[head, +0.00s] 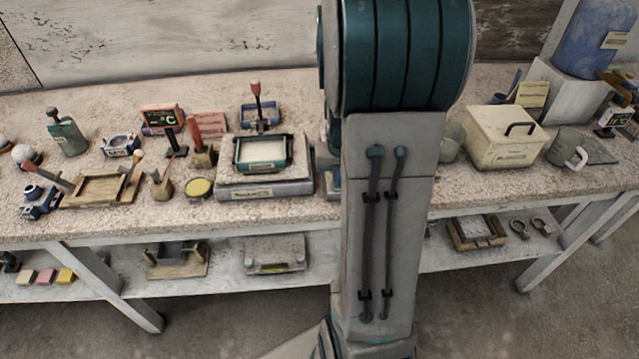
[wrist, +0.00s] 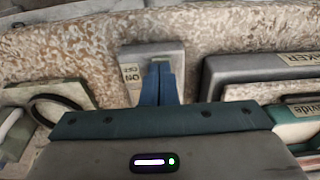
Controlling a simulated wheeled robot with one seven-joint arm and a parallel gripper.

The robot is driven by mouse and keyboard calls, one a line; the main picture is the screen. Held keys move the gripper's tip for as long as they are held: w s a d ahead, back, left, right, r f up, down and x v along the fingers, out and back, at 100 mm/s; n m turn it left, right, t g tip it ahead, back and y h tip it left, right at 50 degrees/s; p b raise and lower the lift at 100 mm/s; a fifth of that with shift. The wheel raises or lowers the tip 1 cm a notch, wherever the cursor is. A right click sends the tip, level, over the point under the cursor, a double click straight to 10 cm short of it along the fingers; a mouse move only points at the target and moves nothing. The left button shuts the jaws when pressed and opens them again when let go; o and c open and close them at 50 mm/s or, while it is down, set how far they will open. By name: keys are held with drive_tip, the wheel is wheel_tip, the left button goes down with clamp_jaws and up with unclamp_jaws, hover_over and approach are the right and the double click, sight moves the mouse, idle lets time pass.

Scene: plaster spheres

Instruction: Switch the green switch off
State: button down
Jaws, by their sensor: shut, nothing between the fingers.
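A small pale grey switch box (wrist: 136,54) stands on the speckled worktop in the wrist view, with an OFF label and an ON label along its left side. A bit of green (wrist: 160,59) shows at the fingertips; the rest of the switch is hidden behind the fingers, so I cannot tell its position. My gripper (wrist: 159,67) has its blue fingers shut together with nothing between them. The tips are over the box, at or very close to the green part; contact cannot be told. In the head view my arm hides the gripper and most of that area.
In the head view a grey block with a green-rimmed tray (head: 263,168) stands left of my arm. A cream box with a black handle (head: 505,138) stands to the right. In the wrist view a grey, labelled block (wrist: 225,68) stands close to the switch box's right.

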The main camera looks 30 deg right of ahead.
drive_tip(key=shift+s+a+f, duration=0.2)
drive_tip(key=shift+a+f, duration=0.15)
drive_tip(key=shift+f, duration=0.1)
drive_tip(key=shift+d+p, duration=0.15)
drive_tip(key=shift+p, duration=0.15)
drive_tip(key=shift+w, duration=0.1)
drive_tip(key=shift+w+d+r, duration=0.3)
drive_tip(key=shift+w, duration=0.25)
drive_tip(key=shift+w+r+p, duration=0.2)
drive_tip(key=shift+r+p, duration=0.15)
drive_tip(key=shift+p, duration=0.1)
wheel_tip(320, 180, up, 14)
drive_tip(key=s+p, duration=0.2)
drive_tip(key=shift+a+f, duration=0.2)
drive_tip(key=shift+a, duration=0.1)
